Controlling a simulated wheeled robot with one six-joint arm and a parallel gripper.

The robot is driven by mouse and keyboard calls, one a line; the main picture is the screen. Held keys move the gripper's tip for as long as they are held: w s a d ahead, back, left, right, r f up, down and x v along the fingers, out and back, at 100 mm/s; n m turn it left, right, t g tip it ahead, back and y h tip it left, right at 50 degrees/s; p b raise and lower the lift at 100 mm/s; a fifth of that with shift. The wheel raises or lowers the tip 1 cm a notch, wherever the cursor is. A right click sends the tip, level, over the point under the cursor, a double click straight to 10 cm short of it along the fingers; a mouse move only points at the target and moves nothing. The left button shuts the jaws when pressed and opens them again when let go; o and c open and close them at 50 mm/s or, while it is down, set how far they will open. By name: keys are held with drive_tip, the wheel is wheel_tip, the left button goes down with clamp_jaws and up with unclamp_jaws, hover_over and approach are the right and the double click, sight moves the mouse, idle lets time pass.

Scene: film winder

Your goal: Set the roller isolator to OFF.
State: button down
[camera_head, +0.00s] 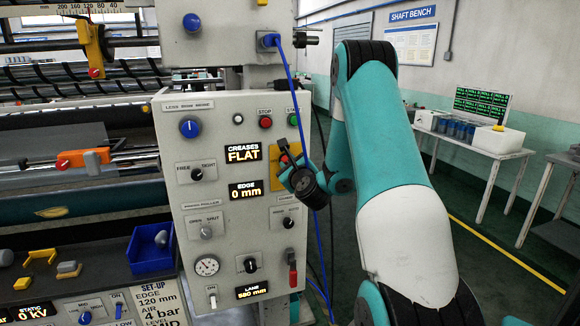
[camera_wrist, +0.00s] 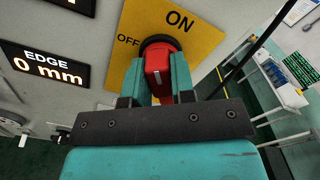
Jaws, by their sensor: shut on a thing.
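The roller isolator is a red rotary handle (camera_wrist: 158,66) with a black collar on a yellow plate (camera_wrist: 207,42), marked ON at the upper right and OFF at the left in the wrist view. My gripper (camera_wrist: 155,78) is shut on the red handle, one teal finger on each side. A pale mark shows on the handle, but I cannot tell which label it points to. In the head view the yellow plate (camera_head: 280,159) shows at the right edge of the grey panel.
The grey control panel (camera_head: 222,225) carries START and STOP buttons, displays reading FLAT and 0 mm, a gauge (camera_head: 207,265) and several knobs. A blue cable (camera_head: 292,95) hangs close beside my wrist. Open floor and a white bench (camera_head: 485,143) lie to the right.

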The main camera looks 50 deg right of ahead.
drive_tip(key=n+b, duration=0.1)
drive_tip(key=n, duration=0.4)
drive_tip(key=shift+f+n, duration=0.15)
drive_tip(key=shift+n, duration=0.15)
drive_tip(key=n+b, duration=0.2)
drive_tip(key=n, duration=0.2)
drive_tip(key=shift+a+f+n, duration=0.1)
drive_tip(key=shift+n, duration=0.6)
drive_tip(key=c, duration=1)
unclamp_jaws()
drive_tip(key=shift+o, duration=0.2)
drive_tip(key=b+v, duration=1.7)
drive_tip(key=b, duration=0.1)
drive_tip(key=shift+s+b, duration=0.25)
drive_tip(key=shift+b, duration=0.1)
